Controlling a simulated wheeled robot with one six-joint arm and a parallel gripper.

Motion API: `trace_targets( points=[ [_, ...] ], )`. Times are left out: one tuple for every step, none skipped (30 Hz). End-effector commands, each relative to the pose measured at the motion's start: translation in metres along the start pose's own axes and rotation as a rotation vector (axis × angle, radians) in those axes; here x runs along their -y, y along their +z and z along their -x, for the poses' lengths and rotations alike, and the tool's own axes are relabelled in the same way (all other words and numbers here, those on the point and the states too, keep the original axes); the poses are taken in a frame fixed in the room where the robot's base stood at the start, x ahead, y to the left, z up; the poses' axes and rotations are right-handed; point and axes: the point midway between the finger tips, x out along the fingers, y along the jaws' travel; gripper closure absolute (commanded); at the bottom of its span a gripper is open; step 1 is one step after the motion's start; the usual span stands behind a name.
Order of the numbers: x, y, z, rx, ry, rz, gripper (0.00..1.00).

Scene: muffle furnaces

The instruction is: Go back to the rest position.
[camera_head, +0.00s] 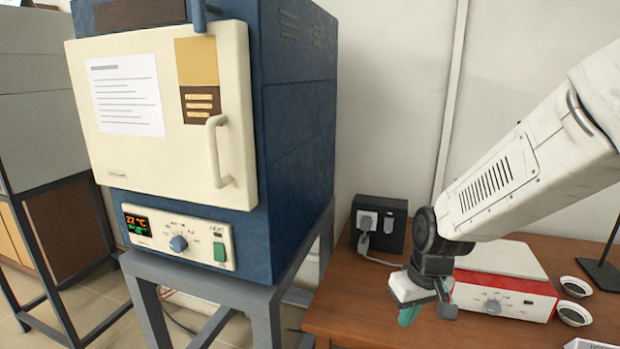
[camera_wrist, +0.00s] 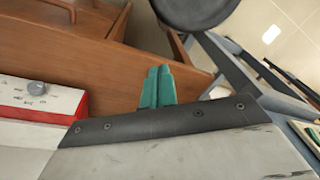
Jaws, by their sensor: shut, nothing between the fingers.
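My gripper (camera_head: 411,314) is shut and empty, with its green fingertips together, above the left front part of the wooden table (camera_head: 352,303). In the wrist view the green fingers (camera_wrist: 158,88) are pressed side by side in front of the brown wood. The blue furnace (camera_head: 297,115) stands to the left of my gripper on a grey stand. Its cream door (camera_head: 150,165) looks closed, and its display reads about 22 °C.
A red and white hotplate (camera_head: 508,295) stands on the table right behind my gripper. It also shows in the wrist view (camera_wrist: 75,103). Two small dishes (camera_head: 574,314) lie at the right. A black socket box (camera_head: 378,224) stands at the wall.

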Motion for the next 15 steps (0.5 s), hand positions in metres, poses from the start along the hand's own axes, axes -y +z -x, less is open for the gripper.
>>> trace_targets(
  points=[
    [0.001,0.020,0.021,0.032,-0.003,-0.036,1.00],
    [0.002,0.033,0.032,0.058,-0.004,-0.059,1.00],
    [0.003,0.051,0.046,0.091,-0.003,-0.088,1.00],
    [0.004,0.063,0.056,0.113,-0.001,-0.110,1.00],
    [0.004,0.076,0.066,0.132,0.003,-0.131,1.00],
    [0.005,0.093,0.078,0.157,0.009,-0.158,1.00],
    [0.005,0.104,0.087,0.172,0.015,-0.177,1.00],
    [0.006,0.116,0.096,0.185,0.021,-0.193,1.00],
    [0.006,0.132,0.107,0.199,0.030,-0.215,1.00],
    [0.007,0.142,0.115,0.206,0.037,-0.229,1.00],
    [0.007,0.153,0.122,0.210,0.045,-0.242,1.00],
    [0.007,0.166,0.131,0.210,0.055,-0.256,1.00],
    [0.007,0.174,0.137,0.206,0.061,-0.263,1.00],
    [0.007,0.181,0.142,0.198,0.067,-0.267,1.00],
    [0.007,0.189,0.148,0.180,0.076,-0.269,1.00]
  ],
)
